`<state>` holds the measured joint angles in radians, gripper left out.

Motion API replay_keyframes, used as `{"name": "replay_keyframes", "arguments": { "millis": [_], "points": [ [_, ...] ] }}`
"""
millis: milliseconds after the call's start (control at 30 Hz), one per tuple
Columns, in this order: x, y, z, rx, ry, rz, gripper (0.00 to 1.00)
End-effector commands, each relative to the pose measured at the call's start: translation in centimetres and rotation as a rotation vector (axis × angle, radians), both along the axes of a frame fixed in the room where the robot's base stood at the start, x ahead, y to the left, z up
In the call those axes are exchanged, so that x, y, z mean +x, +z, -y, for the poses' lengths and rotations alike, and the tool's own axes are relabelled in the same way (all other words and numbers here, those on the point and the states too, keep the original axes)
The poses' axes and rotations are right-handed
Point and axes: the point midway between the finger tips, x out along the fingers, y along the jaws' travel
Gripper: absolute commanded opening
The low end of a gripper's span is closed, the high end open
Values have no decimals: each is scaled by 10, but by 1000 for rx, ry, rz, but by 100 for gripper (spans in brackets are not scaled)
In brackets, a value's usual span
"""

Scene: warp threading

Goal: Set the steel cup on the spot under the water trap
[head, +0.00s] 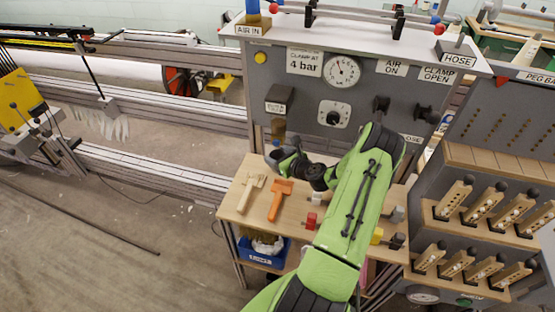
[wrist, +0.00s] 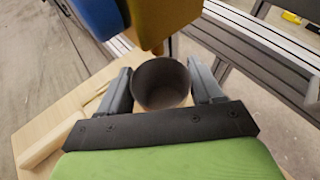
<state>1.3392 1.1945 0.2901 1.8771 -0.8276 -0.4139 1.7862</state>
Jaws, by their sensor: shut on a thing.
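The steel cup (wrist: 162,82) is held between the two fingers of my gripper (wrist: 162,86) in the wrist view, its open, empty-looking mouth facing the camera. In the head view my gripper (head: 280,158) is over the back left of the wooden bench, and the cup is hard to separate from it. The water trap (head: 278,127) hangs on the panel just above, with an amber bowl. In the wrist view its amber part (wrist: 155,22) shows close beyond the cup; whether the cup is directly beneath it I cannot tell. The spot under the trap is hidden.
The wooden bench (head: 240,198) holds a cream tool (head: 251,192), an orange tool (head: 279,198) and a red block (head: 311,221). The grey panel (head: 300,105) with gauge and knobs rises behind. A blue bin (head: 262,250) sits below. Wooden pegs stand at right.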

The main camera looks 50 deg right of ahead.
Motion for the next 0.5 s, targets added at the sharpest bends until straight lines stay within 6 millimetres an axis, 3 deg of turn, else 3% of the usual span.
{"name": "replay_keyframes", "arguments": {
  "millis": [33,367,400,500],
  "points": [
    [0,-13,2,-1,-4,0,34],
    [-1,-12,2,-1,-5,0,34],
    [-1,-12,2,-1,-5,0,70],
    [-1,-11,2,-1,-5,0,85]
  ]
}}
